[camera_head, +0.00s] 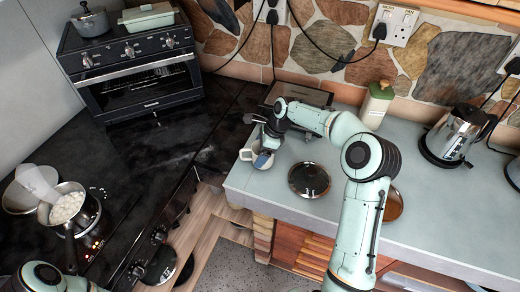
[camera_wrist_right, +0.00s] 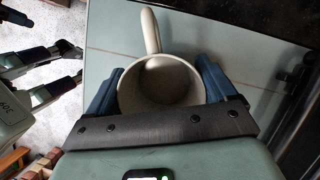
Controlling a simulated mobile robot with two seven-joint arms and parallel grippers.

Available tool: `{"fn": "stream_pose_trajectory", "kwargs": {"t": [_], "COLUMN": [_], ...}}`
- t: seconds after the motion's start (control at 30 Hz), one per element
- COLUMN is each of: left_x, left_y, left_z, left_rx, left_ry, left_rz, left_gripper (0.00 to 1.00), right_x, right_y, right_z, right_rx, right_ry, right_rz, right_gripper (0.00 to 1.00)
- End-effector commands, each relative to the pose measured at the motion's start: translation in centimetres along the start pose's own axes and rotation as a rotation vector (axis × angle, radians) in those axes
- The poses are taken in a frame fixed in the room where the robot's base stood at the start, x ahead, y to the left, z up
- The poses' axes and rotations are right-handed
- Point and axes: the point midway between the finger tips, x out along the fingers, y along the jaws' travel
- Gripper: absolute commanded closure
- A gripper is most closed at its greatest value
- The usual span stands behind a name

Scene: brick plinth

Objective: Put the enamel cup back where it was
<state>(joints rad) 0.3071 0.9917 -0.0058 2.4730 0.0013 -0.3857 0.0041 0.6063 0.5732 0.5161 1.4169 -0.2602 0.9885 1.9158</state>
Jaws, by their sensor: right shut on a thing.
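The enamel cup (camera_head: 249,156) is pale with a single handle. In the head view it is at the left end of the grey-green counter (camera_head: 420,225), its handle pointing left. My right gripper (camera_head: 266,152) is shut on it. In the right wrist view the blue fingers of the gripper (camera_wrist_right: 160,84) press the cup (camera_wrist_right: 158,98) from both sides, and its handle points up and away from the wrist. The inside looks empty. The cup's base is hidden, so I cannot tell whether it touches the counter.
A dark round disc (camera_head: 309,180) lies right of the cup. A pot of white food (camera_head: 67,207) is on the black counter at left. The counter's front edge is close to the cup.

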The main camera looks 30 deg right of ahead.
Motion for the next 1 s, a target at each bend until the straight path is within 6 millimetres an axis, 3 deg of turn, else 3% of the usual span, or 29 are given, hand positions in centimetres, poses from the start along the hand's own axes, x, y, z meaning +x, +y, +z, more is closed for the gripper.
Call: {"fn": "stream_pose_trajectory", "kwargs": {"t": [0.9,0.93,0.97,1.0], "left_x": [0.3,0.3,0.3,0.3], "left_y": [-0.3,-0.3,-0.3,-0.2], "left_z": [0.4,0.4,0.4,0.4], "left_rx": [-0.002,-0.002,-0.002,-0.002], "left_ry": [-0.005,-0.005,-0.005,-0.005], "left_rz": [-0.002,-0.002,-0.002,-0.002], "left_gripper": [0.57,0.57,0.57,0.57], "right_x": [1.2,1.2,1.1,1.1], "right_y": [0.0,0.0,0.0,0.0], "right_z": [-0.4,-0.5,-0.4,-0.4], "right_rx": [-0.001,-0.001,-0.001,-0.001], "right_ry": [-0.001,-0.001,-0.001,-0.001], "right_rz": [0.0,0.0,0.0,0.0], "right_gripper": [0.53,0.12,0.02,0.0]}}
